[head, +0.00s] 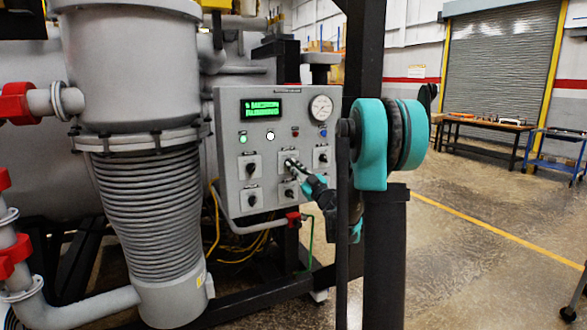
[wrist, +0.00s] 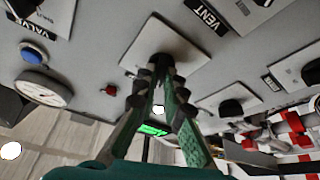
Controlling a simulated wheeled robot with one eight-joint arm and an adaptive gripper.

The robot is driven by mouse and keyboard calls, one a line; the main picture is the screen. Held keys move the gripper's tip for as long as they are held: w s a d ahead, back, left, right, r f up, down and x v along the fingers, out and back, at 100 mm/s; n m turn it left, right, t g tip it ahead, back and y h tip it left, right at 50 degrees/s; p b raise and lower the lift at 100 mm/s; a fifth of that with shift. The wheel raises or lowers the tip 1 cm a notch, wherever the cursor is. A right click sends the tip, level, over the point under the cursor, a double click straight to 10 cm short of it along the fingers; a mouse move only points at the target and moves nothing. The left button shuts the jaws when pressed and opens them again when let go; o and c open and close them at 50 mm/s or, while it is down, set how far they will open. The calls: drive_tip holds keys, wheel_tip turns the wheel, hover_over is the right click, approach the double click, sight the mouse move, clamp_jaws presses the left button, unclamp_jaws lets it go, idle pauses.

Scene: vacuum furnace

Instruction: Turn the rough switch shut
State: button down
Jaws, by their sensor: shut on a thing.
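My gripper (head: 294,166) reaches the middle switch of the upper row on the grey control panel (head: 229,130). In the wrist view, my gripper's fingertips (wrist: 161,78) are closed around a dark knob (wrist: 162,60) on a pale square plate (wrist: 185,50). The fingers hide most of the knob, so its pointer and setting cannot be read. Its name label is not legible, so I cannot confirm from print that it is the rough switch. A VENT label (wrist: 208,15) shows beside a neighbouring switch in the wrist view.
Other black switches (head: 251,167) surround the held one closely. Above are a lit green display (head: 261,108), a round gauge (head: 321,108) and small lamps. A ribbed grey pipe (head: 150,210) stands left of the panel. Open floor (head: 470,240) lies to the right.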

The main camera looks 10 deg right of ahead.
drive_tip(key=shift+n+g, duration=0.3)
drive_tip(key=shift+n, duration=0.6)
drive_tip(key=c, duration=1.6)
unclamp_jaws()
drive_tip(key=v, duration=1.2)
drive_tip(key=shift+d+f, duration=0.1)
drive_tip(key=shift+f, duration=0.05)
drive_tip(key=shift+w, duration=0.1)
